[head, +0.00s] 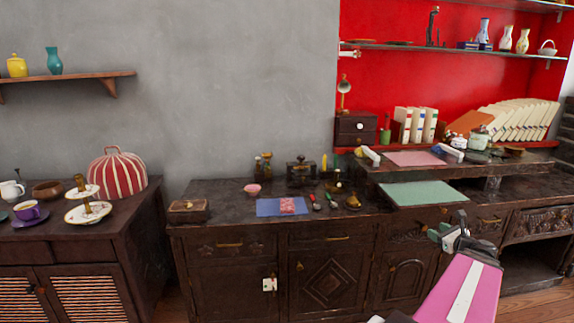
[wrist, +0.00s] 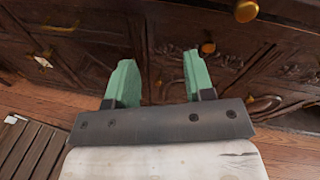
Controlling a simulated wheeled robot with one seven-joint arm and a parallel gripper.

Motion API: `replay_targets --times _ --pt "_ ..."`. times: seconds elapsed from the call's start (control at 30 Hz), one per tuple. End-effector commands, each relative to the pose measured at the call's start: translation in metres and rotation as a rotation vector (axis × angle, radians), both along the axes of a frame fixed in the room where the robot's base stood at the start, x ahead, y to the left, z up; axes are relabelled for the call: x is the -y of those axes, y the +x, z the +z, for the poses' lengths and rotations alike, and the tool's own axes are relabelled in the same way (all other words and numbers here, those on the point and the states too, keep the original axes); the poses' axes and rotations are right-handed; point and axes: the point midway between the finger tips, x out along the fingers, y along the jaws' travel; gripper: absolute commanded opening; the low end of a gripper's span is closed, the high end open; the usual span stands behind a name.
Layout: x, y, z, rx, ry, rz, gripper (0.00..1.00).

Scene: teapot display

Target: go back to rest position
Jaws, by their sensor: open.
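My gripper (head: 440,232) is in front of the dark wooden cabinet, near the front edge of its top, at the right in the head view. My pink arm link reaches up to it from the bottom right. In the wrist view my gripper (wrist: 158,82) shows two green fingers standing wide apart with nothing between them. The fingers appear apart from the cabinet.
The dark cabinet top (head: 225,195) holds a blue mat (head: 267,208), a pink bowl (head: 252,189) and small utensils. A green mat (head: 415,193) lies close behind my gripper. A raised shelf (head: 385,174) stands behind it. A left cabinet holds a striped teapot cover (head: 118,175).

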Motion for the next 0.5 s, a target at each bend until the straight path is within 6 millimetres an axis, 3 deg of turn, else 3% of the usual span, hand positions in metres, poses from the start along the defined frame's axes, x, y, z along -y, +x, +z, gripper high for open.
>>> replay_targets --times 0.03,0.2,0.5 --pt "-0.024 0.009 -0.008 -0.027 -0.067 0.062 0.48" --pt "-0.093 0.028 -0.038 -0.106 -0.314 0.274 0.48" --pt "-0.202 0.035 -0.087 -0.175 -0.743 0.689 0.48"
